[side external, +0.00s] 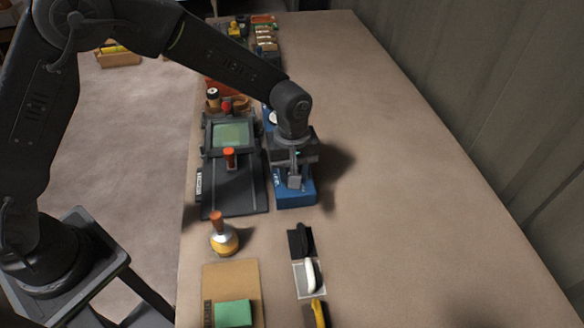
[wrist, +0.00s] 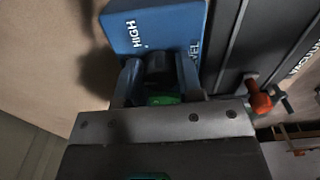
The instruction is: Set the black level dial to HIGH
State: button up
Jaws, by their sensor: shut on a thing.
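The black level dial (wrist: 158,68) sits on a blue box (wrist: 160,20) in the wrist view. White lettering on the box reads HIGH, and a second label, partly covered, ends in VEL. My gripper (wrist: 160,82) is shut on the dial, with one finger on each side of it. The dial's pointer cannot be made out. In the side external view my gripper (side external: 294,180) reaches down onto the blue box (side external: 296,197) and hides the dial.
Left of the box stands a grey vacuum unit (side external: 235,190) with a green panel and a red-orange knob (side external: 230,158). The bench to the right is clear.

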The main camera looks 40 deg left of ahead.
jog(key=m, duration=0.5)
jog(key=shift+m, duration=0.4)
jog(key=m, duration=0.5)
jog(key=shift+m, duration=0.3)
jog(key=o, duration=0.9)
jog(key=shift+r, duration=0.1)
notch_tip(320, 180, up, 14)
jog(key=shift+f, duration=0.15)
jog(key=shift+a, duration=0.1)
